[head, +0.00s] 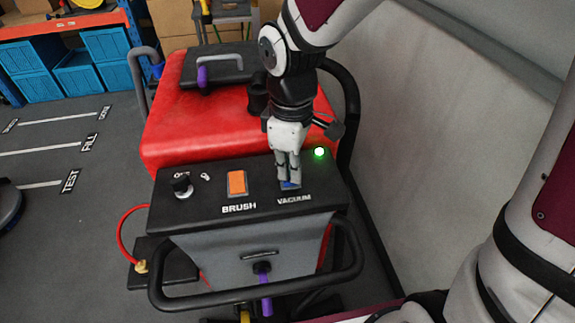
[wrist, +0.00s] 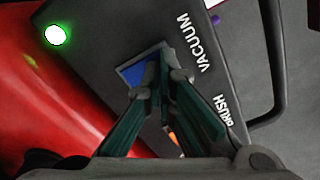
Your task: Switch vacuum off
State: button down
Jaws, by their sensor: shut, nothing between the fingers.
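The vacuum switch (head: 290,185) is a blue rocker on the black control panel (head: 210,212), just above the printed word VACUUM. In the wrist view the blue switch (wrist: 140,70) is partly covered by my fingertips. My gripper (head: 288,181) is shut, points down, and has its tips at the switch; I cannot tell if they touch it. In the wrist view my gripper (wrist: 160,75) shows its fingertips together over the switch. A green light (head: 319,152) glows at the panel's upper right, and it also shows in the wrist view (wrist: 55,35).
An orange brush switch (head: 237,183) and a black knob (head: 181,185) sit left on the panel. A black handlebar (head: 255,292) runs in front. The red tank (head: 200,130) lies behind, and a grey wall (head: 440,130) stands close on the right. Open floor lies left.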

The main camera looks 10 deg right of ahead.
jog(key=shift+f, duration=0.2)
jog(key=shift+r, duration=0.1)
jog(key=shift+r+p, duration=2.2)
jog(key=shift+r, duration=1.2)
jog(key=shift+d+r, duration=0.1)
jog(key=shift+r, duration=0.05)
jog(key=s+d+r+m+t+b, duration=0.1)
jog(key=s+d+r+m+t, duration=0.4)
jog(key=s+d+r+m, duration=0.6)
jog(key=s+r+m, duration=0.1)
jog(key=s, duration=0.2)
jog(key=shift+s+r+t, duration=0.3)
jog(key=shift+r, duration=0.05)
